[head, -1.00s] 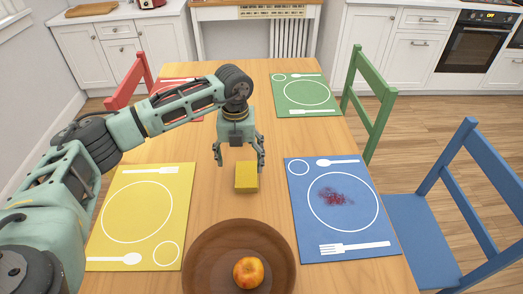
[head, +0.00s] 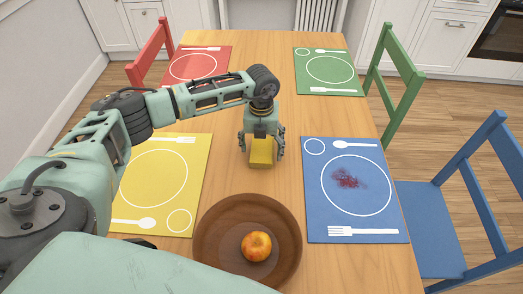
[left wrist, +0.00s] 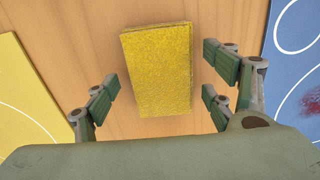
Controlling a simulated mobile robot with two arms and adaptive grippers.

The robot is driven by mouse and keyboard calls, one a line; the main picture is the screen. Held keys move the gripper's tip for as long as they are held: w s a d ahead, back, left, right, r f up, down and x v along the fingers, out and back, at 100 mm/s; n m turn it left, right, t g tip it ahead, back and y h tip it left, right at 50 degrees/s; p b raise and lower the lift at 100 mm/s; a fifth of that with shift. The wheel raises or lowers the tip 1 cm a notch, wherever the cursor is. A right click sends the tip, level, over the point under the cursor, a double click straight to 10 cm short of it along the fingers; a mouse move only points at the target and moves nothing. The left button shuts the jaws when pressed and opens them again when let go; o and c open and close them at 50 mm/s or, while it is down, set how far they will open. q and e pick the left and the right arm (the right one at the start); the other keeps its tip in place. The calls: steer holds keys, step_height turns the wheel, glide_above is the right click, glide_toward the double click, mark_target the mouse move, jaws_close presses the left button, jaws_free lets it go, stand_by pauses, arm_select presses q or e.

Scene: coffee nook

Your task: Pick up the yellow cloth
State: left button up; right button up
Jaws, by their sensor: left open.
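The yellow cloth (head: 261,152) is a thick, block-like yellow piece on the wooden table, between the yellow and blue placemats. My left gripper (head: 262,150) is directly over it, pointing down, with its fingers apart. In the left wrist view, the yellow cloth (left wrist: 157,70) lies between and slightly ahead of the open fingers of the left gripper (left wrist: 164,92), with a gap on both sides. The fingers do not appear to touch it. My right gripper is not in view.
A brown bowl (head: 212,245) with an apple (head: 256,247) stands close in front of the cloth. The yellow placemat (head: 190,210) is left, the blue placemat (head: 320,215) with a dark red stain (head: 346,179) right. Red (head: 215,62) and green (head: 345,85) placemats lie farther back.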

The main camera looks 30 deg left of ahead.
mark_target(262, 149)
arm_select(q)
steer(key=c, duration=1.2)
steer(key=shift+o, duration=0.2)
steer(key=shift+r, duration=0.15)
step_height(262, 149, up, 4)
steer(key=shift+w+b, duration=0.1)
steer(key=shift+b, duration=0.45)
steer(key=w+r+b, duration=0.3)
steer(key=w+r, duration=0.3)
steer(key=w, duration=0.5)
steer(key=shift+w+r, duration=0.25)
steer(key=shift+r, duration=0.1)
steer(key=shift+a, duration=0.1)
